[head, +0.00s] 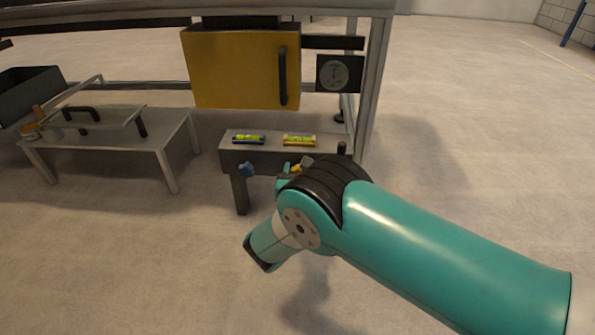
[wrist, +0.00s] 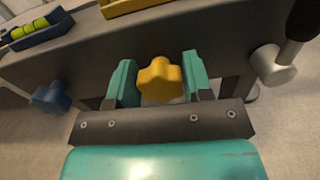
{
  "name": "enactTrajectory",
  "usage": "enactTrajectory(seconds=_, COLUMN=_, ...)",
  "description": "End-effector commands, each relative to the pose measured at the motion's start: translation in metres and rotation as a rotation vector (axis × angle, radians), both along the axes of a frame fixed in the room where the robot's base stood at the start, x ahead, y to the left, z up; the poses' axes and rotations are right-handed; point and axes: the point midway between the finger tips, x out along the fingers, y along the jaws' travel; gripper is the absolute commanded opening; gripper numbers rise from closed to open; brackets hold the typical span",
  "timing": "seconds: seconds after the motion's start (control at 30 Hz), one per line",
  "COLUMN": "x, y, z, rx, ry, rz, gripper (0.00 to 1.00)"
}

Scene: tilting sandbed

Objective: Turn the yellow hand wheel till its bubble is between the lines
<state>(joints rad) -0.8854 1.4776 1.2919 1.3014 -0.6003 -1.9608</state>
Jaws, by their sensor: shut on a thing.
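The yellow hand wheel (wrist: 160,80) sits on the front face of a grey bench (head: 226,158). My gripper (wrist: 157,84) is shut on it, one teal finger on each side. In the head view the yellow wheel (head: 296,168) is mostly hidden behind my arm. A yellow-framed bubble level (head: 299,140) lies on the bench top. Its vial is green, but the bubble is too small to place against the lines. Only the lower edge of the yellow frame (wrist: 130,5) shows in the wrist view.
A blue hand wheel (head: 246,170) is left of the yellow one, below a blue-framed level (head: 248,139). A black-handled lever (wrist: 290,45) stands at the right. A yellow cabinet door (head: 235,70) and a dial (head: 334,74) are behind. A low table (head: 160,140) stands left.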

Motion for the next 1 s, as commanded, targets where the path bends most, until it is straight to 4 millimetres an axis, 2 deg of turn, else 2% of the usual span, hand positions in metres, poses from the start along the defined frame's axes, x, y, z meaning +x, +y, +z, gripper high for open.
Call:
enactTrajectory(seconds=0.27, x=-0.0005, y=-0.0011, z=0.0005, rx=0.194, ry=-0.005, rz=0.0, gripper=0.23)
enactTrajectory(seconds=1.0, x=-0.0008, y=-0.0033, z=-0.0022, rx=0.895, ry=-0.028, rz=0.0, gripper=0.23)
